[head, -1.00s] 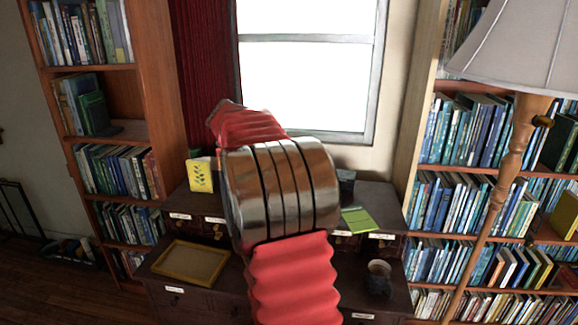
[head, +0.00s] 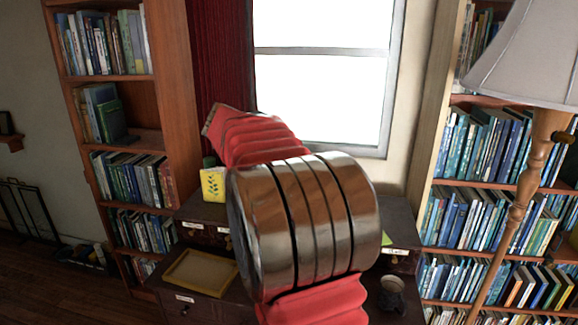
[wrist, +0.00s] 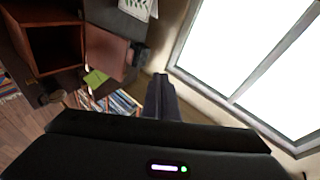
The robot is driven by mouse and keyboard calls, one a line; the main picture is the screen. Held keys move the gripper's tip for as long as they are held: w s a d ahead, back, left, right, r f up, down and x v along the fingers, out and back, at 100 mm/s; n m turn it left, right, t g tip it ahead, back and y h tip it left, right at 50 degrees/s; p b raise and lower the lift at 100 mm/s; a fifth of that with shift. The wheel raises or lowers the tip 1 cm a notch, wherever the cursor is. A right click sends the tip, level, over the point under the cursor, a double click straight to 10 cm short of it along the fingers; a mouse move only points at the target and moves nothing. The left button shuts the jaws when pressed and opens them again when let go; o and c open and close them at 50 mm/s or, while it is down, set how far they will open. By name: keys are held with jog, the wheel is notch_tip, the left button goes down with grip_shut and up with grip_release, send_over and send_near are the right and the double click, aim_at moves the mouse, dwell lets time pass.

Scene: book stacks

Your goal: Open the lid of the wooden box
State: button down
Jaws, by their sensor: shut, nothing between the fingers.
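In the wrist view a reddish-brown wooden box (wrist: 54,45) shows at the upper left, with a dark hollow facing the camera. A flat reddish-brown panel (wrist: 107,53) stands beside it; it looks like the lid, but I cannot tell how it joins the box. In the head view my red, metal-banded arm covers the middle of the desk, and I cannot make out the box there. My gripper (wrist: 161,82) is shut and empty in the wrist view, its fingers to the right of the panel and apart from it. The arm hides the gripper in the head view.
The dark desk (head: 215,306) holds a yellow-framed tray (head: 200,272), a yellow plant card (head: 213,185) and a dark cup (head: 392,293). A green pad (wrist: 95,78) lies near the panel. Bookcases flank the desk; a lamp (head: 530,55) stands at right. The window (head: 325,90) is behind.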

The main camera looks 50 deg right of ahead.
jog(key=w+a+r+n+t+h, duration=0.1)
jog(key=w+a+r+n+t, duration=0.3)
jog(key=a+r+n+t, duration=0.25)
jog(key=w+a+r+n+t+y, duration=0.1)
jog(key=a+r+n+t+y, duration=0.2)
jog(key=a, duration=0.5)
jog(key=w+a+r+n+t+y, duration=0.1)
jog(key=a+r+n+t+y, duration=0.2)
jog(key=a, duration=0.5)
jog(key=s+a+f+n+y, duration=0.2)
jog(key=a+n, duration=0.2)
jog(key=a, duration=0.2)
jog(key=s+a+f+n+y, duration=0.1)
jog(key=a+f+n+y, duration=0.1)
jog(key=a+n, duration=0.3)
jog(key=s+a+f+n+g+y, duration=0.4)
jog(key=s+a+f+n, duration=0.1)
jog(key=s+a+f, duration=0.65)
jog(key=s+f+n+g+h, duration=0.1)
jog(key=s+f+n+g, duration=0.2)
jog(key=s+f, duration=1)
jog(key=s+g, duration=0.2)
jog(key=s, duration=0.1)
jog(key=shift+d, duration=0.25)
jog(key=shift+a+n+g, duration=0.1)
jog(key=shift+n+g, duration=0.15)
